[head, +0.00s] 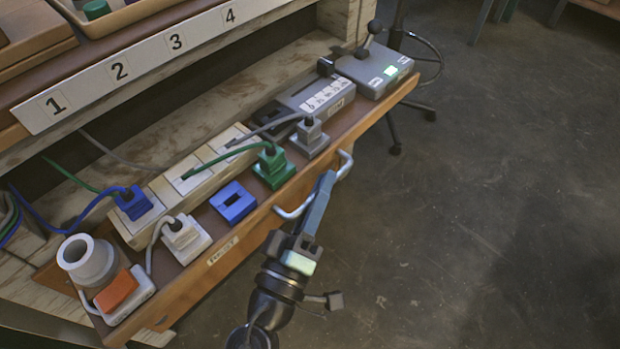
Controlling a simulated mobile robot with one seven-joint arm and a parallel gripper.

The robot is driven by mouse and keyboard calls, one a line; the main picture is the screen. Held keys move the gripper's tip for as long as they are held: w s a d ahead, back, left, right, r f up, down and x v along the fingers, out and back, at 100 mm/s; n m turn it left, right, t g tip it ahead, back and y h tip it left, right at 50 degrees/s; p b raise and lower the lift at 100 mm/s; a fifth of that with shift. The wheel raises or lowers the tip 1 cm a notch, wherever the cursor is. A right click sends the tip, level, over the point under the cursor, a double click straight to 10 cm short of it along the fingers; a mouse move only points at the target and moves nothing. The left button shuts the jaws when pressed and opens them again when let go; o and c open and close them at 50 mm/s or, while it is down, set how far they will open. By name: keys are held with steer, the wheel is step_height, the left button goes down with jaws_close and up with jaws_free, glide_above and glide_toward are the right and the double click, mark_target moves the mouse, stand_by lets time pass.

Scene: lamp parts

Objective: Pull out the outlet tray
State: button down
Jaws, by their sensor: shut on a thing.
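The outlet tray (258,226) is a wooden tray with an orange-brown front, standing out from under the bench. A white bar handle (291,212) is fixed to its front. My gripper (327,183) is at the handle from the front side and shut on it. The fingers hide the middle of the bar. On the tray stand a long cream outlet strip (196,176), a green plug (273,167), a grey plug (310,137), a blue block with a slot (233,203), a white plug (187,238) and a blue plug (135,204).
A grey box with a lever (374,72) stands at the tray's far right end. A white socket (86,260) and an orange switch (117,289) are at its near left end. Several cords run back. Above is a shelf edge numbered 1 to 4 (150,57).

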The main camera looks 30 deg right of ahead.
steer(key=shift+s+d+f, duration=0.1)
steer(key=shift+s+d, duration=0.1)
steer(key=shift+s, duration=0.55)
steer(key=c, duration=1.2)
jaws_free()
steer(key=p+v, duration=0.2)
steer(key=v, duration=1.1)
steer(key=shift+w+p, duration=0.1)
steer(key=shift+p, duration=0.2)
